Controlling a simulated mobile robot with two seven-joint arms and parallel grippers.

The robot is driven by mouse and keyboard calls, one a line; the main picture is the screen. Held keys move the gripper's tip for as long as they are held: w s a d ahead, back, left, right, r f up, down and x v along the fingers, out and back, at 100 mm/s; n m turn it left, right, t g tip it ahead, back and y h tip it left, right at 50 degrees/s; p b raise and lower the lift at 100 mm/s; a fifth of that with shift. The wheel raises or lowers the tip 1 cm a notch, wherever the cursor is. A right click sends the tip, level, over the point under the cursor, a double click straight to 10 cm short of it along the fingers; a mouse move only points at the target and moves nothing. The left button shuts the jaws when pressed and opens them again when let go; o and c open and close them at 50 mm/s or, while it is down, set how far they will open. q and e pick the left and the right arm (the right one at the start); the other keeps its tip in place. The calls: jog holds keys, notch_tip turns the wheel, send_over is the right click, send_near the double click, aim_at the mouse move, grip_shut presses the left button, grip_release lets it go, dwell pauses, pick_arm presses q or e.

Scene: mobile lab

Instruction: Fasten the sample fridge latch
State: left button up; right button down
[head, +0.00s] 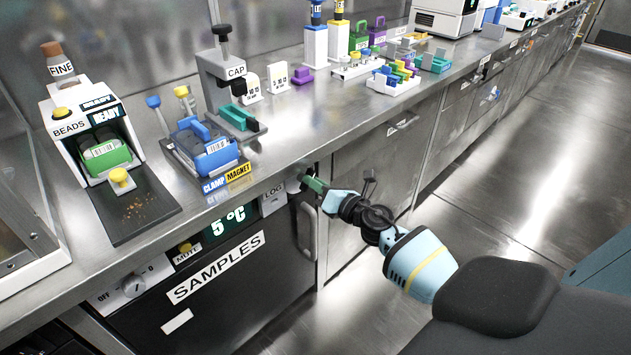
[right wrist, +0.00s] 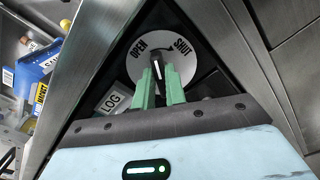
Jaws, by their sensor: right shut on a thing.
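The sample fridge (head: 195,312) is under the bench at the left, with a black front marked SAMPLES and a display reading 5 °C. Its latch dial (right wrist: 138,66) shows in the right wrist view as a grey disc marked OPEN on the left and SHUT on the right. The dark latch knob (right wrist: 157,68) has a white line, pointing up between the two words. My right gripper (head: 306,182) is at the fridge's upper right corner. Its green fingers (right wrist: 160,78) are shut on the knob, one on each side. In the head view the gripper mostly hides the latch.
The bench edge overhangs above, with the CLAMP MAGNET station (head: 205,150) on top. The floor at right (head: 530,170) is clear.

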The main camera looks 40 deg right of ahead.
jog(key=m+p, duration=0.1)
jog(key=m, duration=0.6)
jog(key=m+p, duration=0.1)
jog(key=m, duration=0.3)
jog(key=shift+d+f+p, duration=0.2)
jog(key=shift+f+p, duration=0.15)
jog(key=shift+f, duration=0.05)
jog(key=c, duration=1.4)
grip_release()
jog(key=shift+c, duration=0.2)
jog(key=shift+s, duration=0.15)
